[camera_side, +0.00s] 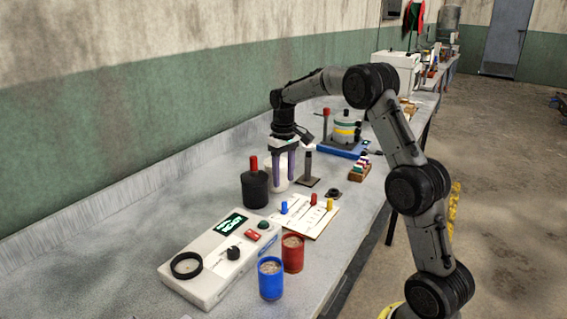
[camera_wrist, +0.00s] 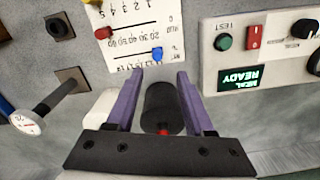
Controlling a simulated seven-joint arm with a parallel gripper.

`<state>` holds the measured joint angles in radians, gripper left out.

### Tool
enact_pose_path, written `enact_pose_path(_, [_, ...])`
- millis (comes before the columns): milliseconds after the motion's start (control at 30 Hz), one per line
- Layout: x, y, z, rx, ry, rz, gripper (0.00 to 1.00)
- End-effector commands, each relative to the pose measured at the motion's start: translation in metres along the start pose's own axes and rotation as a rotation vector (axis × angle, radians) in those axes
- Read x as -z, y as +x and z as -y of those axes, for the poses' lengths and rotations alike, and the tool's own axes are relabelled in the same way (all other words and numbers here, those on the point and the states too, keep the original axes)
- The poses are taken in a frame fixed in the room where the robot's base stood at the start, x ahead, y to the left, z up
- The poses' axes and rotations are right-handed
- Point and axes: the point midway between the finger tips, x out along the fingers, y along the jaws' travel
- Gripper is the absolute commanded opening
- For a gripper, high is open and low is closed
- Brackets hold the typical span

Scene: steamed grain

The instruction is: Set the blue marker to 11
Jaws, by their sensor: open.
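The blue marker (camera_side: 283,208) stands on a white scale board (camera_side: 312,222) that also carries a red and a yellow marker. In the wrist view the blue marker (camera_wrist: 157,54) is just beyond my fingertips, at one end of its row. The small numbers of that row, on the board (camera_wrist: 150,28), are too blurred to read surely. My gripper (camera_side: 285,181) is open and empty, pointing down behind the board on the wall side. In the wrist view my gripper (camera_wrist: 160,72) has its purple fingers apart, with nothing held. It does not touch the blue marker.
A black canister (camera_side: 255,190) with a red knob stands close to my gripper, and a white container (camera_side: 280,180) is partly behind my fingers. A control box (camera_side: 215,262) reads READY. Blue (camera_side: 271,280) and red (camera_side: 293,254) cups stand in front.

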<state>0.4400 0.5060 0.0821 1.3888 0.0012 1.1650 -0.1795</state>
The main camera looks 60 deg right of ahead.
Motion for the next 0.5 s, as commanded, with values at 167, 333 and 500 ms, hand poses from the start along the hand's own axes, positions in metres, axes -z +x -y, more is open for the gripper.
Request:
enact_pose_path(167, [0.001,-0.029,0.0,0.0,0.0,-0.002,0.53])
enact_pose_path(333, [0.0,-0.043,0.001,0.0,0.0,-0.001,0.53])
enact_pose_path(500, [0.0,-0.046,0.001,0.001,0.0,0.0,0.53])
